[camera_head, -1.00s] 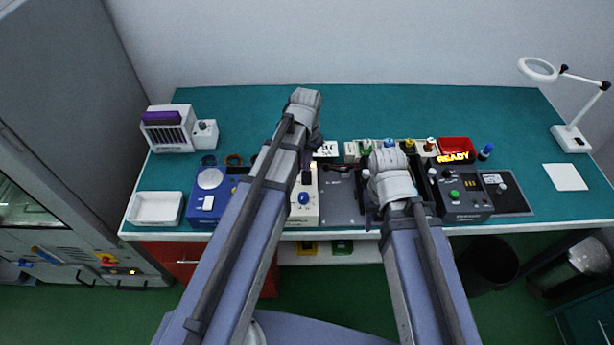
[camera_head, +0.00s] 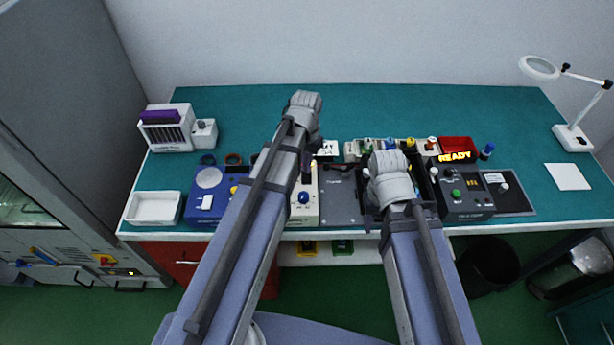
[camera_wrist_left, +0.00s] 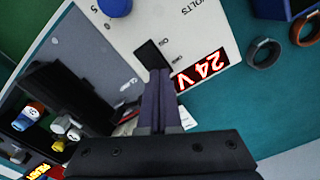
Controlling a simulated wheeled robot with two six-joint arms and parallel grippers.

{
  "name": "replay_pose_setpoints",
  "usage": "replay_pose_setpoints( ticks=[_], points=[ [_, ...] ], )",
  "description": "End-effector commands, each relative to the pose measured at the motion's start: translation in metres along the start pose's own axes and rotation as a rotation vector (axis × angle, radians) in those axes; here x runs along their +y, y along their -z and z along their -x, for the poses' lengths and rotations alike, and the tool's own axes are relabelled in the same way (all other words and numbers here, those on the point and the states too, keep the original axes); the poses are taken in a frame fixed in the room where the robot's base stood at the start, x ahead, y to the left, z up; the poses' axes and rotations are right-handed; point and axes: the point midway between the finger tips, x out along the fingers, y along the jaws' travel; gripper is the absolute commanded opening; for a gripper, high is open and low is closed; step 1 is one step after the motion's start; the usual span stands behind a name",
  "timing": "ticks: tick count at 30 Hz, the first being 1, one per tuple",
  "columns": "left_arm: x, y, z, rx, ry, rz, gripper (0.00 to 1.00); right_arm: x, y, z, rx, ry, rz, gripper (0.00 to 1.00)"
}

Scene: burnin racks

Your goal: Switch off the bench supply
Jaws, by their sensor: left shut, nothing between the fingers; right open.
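The bench supply (camera_head: 303,208) is a white box with a blue knob, partly hidden behind my left arm in the head view. In the left wrist view its white panel (camera_wrist_left: 190,25) shows the blue knob (camera_wrist_left: 115,5), a lit red display (camera_wrist_left: 201,70) reading 24 V, and a black switch (camera_wrist_left: 149,54) beside the ON and OFF marks. My left gripper (camera_wrist_left: 159,76) is shut and empty, its tips right by the switch; I cannot tell whether they touch it. My right gripper (camera_head: 369,204) is open, over the grey mat's right side, mostly hidden by its wrist.
A blue device (camera_head: 208,180) and a white tray (camera_head: 154,208) stand left of the supply. A dark unit (camera_head: 466,197) and a red READY display (camera_head: 457,148) are to the right. Black and brown rings (camera_wrist_left: 265,52) lie near the supply. The back of the green bench (camera_head: 420,105) is clear.

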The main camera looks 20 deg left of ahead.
Motion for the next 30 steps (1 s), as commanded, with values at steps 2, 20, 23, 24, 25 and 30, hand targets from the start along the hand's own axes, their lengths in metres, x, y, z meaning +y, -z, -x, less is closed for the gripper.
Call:
replay_pose_setpoints(
  ticks=[2,20,23,24,25,30],
  points=[
    [0.000,0.000,-0.002,0.000,0.000,0.000,0.00,0.000,0.000,-0.002,0.000,0.000,0.000,0.50],
    [0.000,0.000,0.013,0.000,0.000,0.000,0.00,0.001,-0.001,0.013,0.000,0.000,0.000,0.50],
    [0.000,0.000,0.021,0.000,0.000,0.000,0.00,0.002,-0.001,0.021,0.000,0.000,0.000,0.50],
    [0.000,0.000,0.024,0.000,0.000,0.000,0.00,0.002,-0.001,0.024,0.000,0.000,0.000,0.50],
    [0.000,0.000,0.027,0.000,0.000,0.000,0.00,0.003,-0.002,0.026,0.000,0.000,0.000,0.50],
    [0.000,0.000,0.040,0.000,0.000,0.000,0.00,0.004,-0.002,0.039,0.000,0.000,0.001,0.50]
  ],
)
